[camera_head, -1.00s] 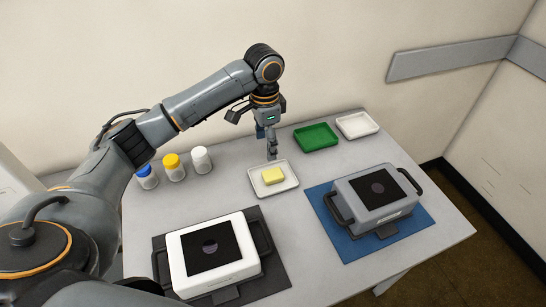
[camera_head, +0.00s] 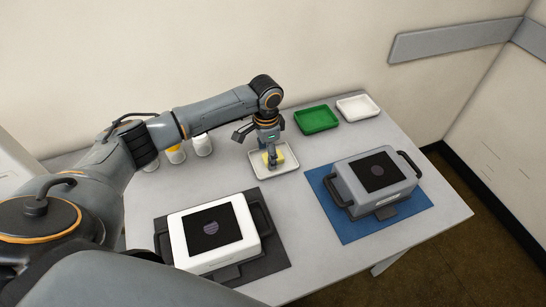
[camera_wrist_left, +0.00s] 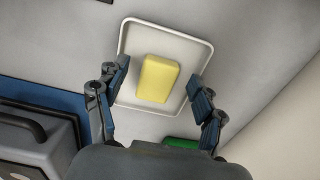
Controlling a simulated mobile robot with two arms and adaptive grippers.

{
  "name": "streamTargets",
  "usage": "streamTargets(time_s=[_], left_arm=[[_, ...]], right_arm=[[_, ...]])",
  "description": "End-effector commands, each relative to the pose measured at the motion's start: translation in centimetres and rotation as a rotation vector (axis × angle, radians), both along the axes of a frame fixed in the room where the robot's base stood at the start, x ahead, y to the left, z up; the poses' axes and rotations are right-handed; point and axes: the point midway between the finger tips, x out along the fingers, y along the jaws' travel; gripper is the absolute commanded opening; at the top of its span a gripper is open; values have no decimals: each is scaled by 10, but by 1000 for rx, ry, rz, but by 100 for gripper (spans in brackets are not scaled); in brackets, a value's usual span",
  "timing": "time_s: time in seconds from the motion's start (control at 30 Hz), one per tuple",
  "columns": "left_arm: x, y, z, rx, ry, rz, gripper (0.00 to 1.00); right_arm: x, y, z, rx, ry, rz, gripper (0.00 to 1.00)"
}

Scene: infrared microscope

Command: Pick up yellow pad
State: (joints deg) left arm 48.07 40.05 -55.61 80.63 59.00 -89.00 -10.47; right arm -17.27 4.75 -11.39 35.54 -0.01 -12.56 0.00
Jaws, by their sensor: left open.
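The yellow pad (camera_head: 280,158) lies in a shallow white tray (camera_head: 287,172) near the middle of the table. My left gripper (camera_head: 270,162) points down over the tray and hides part of the pad in the head view. In the left wrist view the pad (camera_wrist_left: 158,78) lies in the tray (camera_wrist_left: 186,44), ahead of the two open fingers of my left gripper (camera_wrist_left: 160,88). The fingers are spread wider than the pad, with nothing between them. My right gripper is not seen.
A green tray (camera_head: 316,119) and another white tray (camera_head: 358,107) stand at the back right. A white device (camera_head: 189,241) on a dark mat is in front, and a grey device (camera_head: 354,187) on a blue mat (camera_head: 350,230) is at the right. Bottles (camera_head: 202,146) stand at the back left, partly behind my arm.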

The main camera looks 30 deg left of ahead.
Motion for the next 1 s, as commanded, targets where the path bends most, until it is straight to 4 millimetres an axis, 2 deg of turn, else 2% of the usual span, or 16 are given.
streamTargets(time_s=[0.13, 0.37, 0.5, 0.57, 0.6, 1.0], left_arm=[[0, 0, -13, 0, -1, -1, 69], [0, 0, -14, 0, -1, -1, 69], [0, 0, -14, 0, -1, -1, 40], [0, 0, -14, 0, -1, -1, 28], [0, 0, -14, 0, -1, -1, 25], [0, 0, -12, -1, -2, 0, 25]], right_arm=[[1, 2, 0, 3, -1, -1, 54], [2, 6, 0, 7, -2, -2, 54], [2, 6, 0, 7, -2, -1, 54], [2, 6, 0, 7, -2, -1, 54], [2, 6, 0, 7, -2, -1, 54], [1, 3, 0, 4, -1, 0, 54]])
